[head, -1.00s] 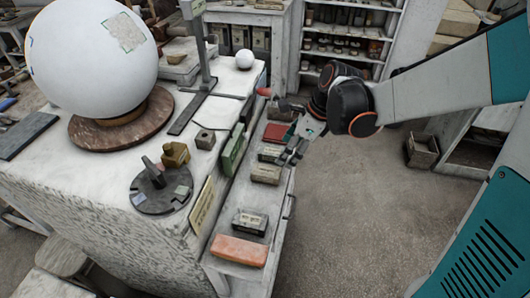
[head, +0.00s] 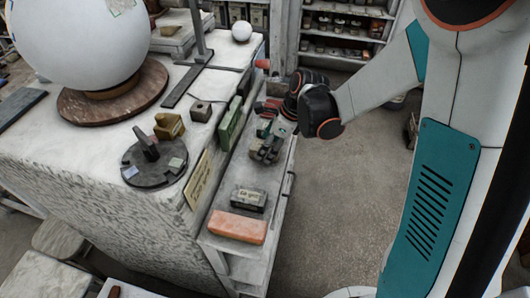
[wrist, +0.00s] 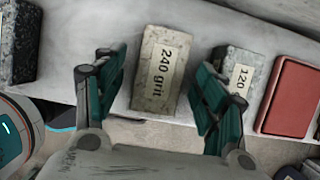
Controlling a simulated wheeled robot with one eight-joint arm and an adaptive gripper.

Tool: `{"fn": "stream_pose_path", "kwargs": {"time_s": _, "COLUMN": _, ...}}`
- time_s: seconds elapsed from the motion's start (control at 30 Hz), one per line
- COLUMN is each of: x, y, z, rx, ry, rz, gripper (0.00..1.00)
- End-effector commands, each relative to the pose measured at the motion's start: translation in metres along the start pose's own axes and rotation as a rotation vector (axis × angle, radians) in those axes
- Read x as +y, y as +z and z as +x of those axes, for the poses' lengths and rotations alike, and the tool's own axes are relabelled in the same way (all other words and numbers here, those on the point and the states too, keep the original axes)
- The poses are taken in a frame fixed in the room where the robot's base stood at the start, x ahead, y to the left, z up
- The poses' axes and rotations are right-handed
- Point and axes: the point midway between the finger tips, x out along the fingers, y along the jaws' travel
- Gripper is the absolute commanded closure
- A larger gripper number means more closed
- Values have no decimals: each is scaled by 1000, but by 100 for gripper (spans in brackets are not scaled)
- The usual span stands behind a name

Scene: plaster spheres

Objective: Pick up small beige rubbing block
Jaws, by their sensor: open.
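The small beige rubbing block (wrist: 160,68), labelled "240 grit", lies on the pale shelf (wrist: 70,62) in the wrist view. My gripper (wrist: 162,62) is open, with one teal-padded finger left of the block and the other right of it. Neither finger clearly presses on it. The right finger is close to a grey block (wrist: 238,62) labelled "120" and overlaps it in view. In the head view my gripper (head: 264,152) is low over the shelf and mostly hides the beige block.
A red block (wrist: 290,97) lies further right on the shelf in the wrist view. A dark labelled block (head: 248,199) and an orange brick (head: 237,227) lie nearer in the head view. A green block (head: 231,125) stands along the marble table (head: 90,160).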

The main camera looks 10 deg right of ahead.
Motion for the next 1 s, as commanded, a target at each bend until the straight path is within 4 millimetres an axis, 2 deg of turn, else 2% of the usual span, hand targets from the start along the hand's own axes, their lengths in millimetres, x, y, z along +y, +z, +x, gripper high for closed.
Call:
{"fn": "stream_pose_path", "kwargs": {"time_s": 0.03, "x": 0, "y": -1, "z": 9, "rx": 0, "ry": 0, "rz": -1, "gripper": 35}}
{"fn": "stream_pose_path", "kwargs": {"time_s": 0.1, "x": 0, "y": 0, "z": 13, "rx": 0, "ry": 0, "rz": 0, "gripper": 35}}
{"fn": "stream_pose_path", "kwargs": {"time_s": 0.3, "x": 0, "y": 0, "z": 12, "rx": 0, "ry": 0, "rz": 1, "gripper": 35}}
{"fn": "stream_pose_path", "kwargs": {"time_s": 0.37, "x": 0, "y": 0, "z": 12, "rx": 0, "ry": 0, "rz": 1, "gripper": 46}}
{"fn": "stream_pose_path", "kwargs": {"time_s": 0.57, "x": 0, "y": 0, "z": 12, "rx": 0, "ry": 0, "rz": 1, "gripper": 92}}
{"fn": "stream_pose_path", "kwargs": {"time_s": 0.6, "x": 0, "y": 0, "z": 12, "rx": 0, "ry": 0, "rz": 1, "gripper": 95}}
{"fn": "stream_pose_path", "kwargs": {"time_s": 1.0, "x": 0, "y": 2, "z": 6, "rx": 0, "ry": 0, "rz": 1, "gripper": 95}}
